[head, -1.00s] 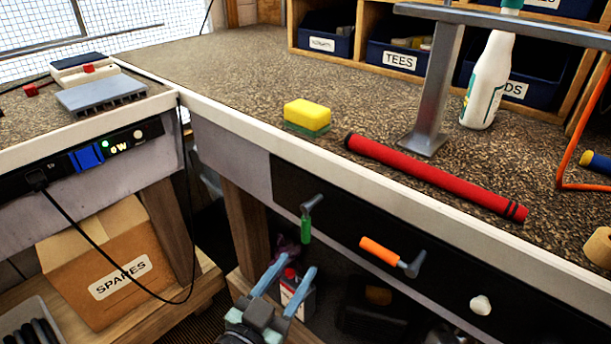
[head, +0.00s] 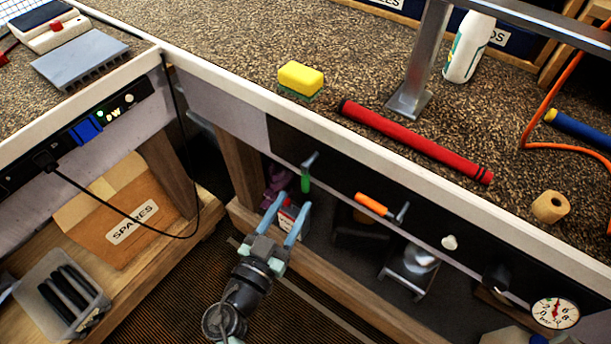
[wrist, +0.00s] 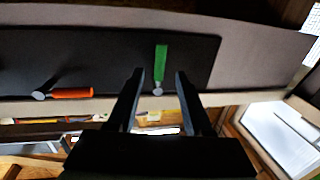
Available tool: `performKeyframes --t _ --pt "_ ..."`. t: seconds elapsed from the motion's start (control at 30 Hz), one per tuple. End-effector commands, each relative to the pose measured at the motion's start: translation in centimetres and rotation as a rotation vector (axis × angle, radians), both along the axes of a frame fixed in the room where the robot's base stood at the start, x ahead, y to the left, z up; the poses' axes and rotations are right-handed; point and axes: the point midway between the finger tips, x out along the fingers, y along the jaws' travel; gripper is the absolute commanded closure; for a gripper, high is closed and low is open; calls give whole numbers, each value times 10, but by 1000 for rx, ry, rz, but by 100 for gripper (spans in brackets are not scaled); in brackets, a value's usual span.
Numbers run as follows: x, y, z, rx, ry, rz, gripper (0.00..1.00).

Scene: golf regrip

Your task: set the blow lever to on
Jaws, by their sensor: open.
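A black panel (head: 345,187) on the bench front carries two levers on grey pivots. The green lever (head: 305,184) hangs straight down from its pivot. The orange lever (head: 371,204) lies sideways, its handle pointing left of its pivot. I see no readable label telling which is the blow lever. My gripper (head: 291,207) is open and empty, just below and in front of the green lever. In the wrist view, which is upside down, the green lever (wrist: 160,62) shows between the fingertips (wrist: 159,76), and the orange lever (wrist: 72,93) is off to the left. Contact is not visible.
A white knob (head: 449,242), a black knob (head: 497,278) and a pressure gauge (head: 555,312) sit further right on the panel. A red tube (head: 415,141) and sponge (head: 300,78) lie on the bench above. A black cable (head: 120,212) hangs at the left.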

Motion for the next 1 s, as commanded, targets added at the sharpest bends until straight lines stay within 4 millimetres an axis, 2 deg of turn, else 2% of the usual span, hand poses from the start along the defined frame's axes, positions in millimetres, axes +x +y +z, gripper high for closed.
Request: performKeyframes --t 0.1,0.3,0.5,0.77,1.0 --pt "24 -12 2 0 -1 -4 49" --pt "52 -24 1 -1 0 -3 49" --pt "63 -29 0 0 1 -1 49" --pt "64 -30 0 0 1 -1 49" --pt "64 -29 0 0 1 -1 91"
